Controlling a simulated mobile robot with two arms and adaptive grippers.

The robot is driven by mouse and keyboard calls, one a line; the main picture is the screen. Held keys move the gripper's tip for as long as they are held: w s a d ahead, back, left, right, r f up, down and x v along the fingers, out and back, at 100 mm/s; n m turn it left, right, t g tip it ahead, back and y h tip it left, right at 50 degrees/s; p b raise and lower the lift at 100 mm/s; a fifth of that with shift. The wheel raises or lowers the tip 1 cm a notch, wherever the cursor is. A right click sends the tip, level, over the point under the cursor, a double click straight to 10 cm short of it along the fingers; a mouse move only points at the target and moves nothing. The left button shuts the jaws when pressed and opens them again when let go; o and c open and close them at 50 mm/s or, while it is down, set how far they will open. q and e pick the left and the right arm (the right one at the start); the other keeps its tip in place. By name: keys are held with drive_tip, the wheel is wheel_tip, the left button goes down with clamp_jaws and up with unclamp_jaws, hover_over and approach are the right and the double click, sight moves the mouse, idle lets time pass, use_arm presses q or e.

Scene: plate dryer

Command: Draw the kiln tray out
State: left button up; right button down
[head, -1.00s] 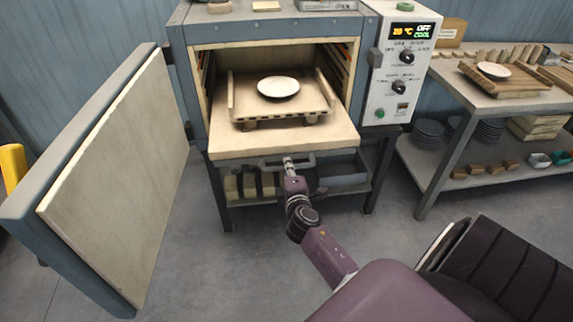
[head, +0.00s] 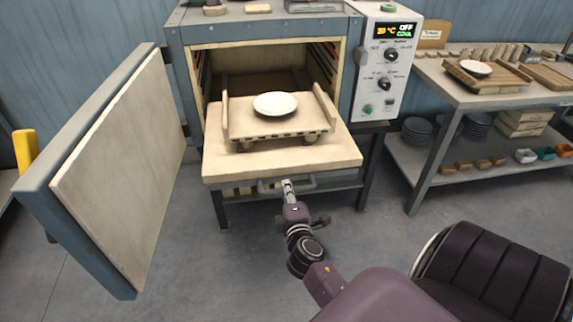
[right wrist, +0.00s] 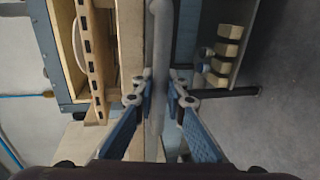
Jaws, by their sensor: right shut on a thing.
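The kiln tray (head: 225,169) is a pale slab that sticks out of the open kiln (head: 180,62) toward me. A slatted rack (head: 312,117) with raised side rails stands on it, and a white plate (head: 275,104) lies on the rack. A grey bar handle (head: 305,183) runs along the tray's front edge. My right gripper (head: 288,188) is at the handle. In the right wrist view its two fingers (right wrist: 160,95) are shut on the handle bar (right wrist: 159,40), one on each side. My left gripper is not in view.
The kiln door (head: 115,165) stands wide open at the left, clear of the tray. A control panel (head: 388,65) is on the kiln's right side. A shelved table (head: 470,97) with plates and racks stands at the right. The floor (head: 200,265) in front is free.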

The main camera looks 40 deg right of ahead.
drive_tip(key=c, duration=2)
unclamp_jaws()
drive_tip(key=shift+o, duration=0.2)
drive_tip(key=v, duration=0.7)
drive_tip(key=shift+s, duration=0.25)
drive_tip(key=shift+a, duration=0.15)
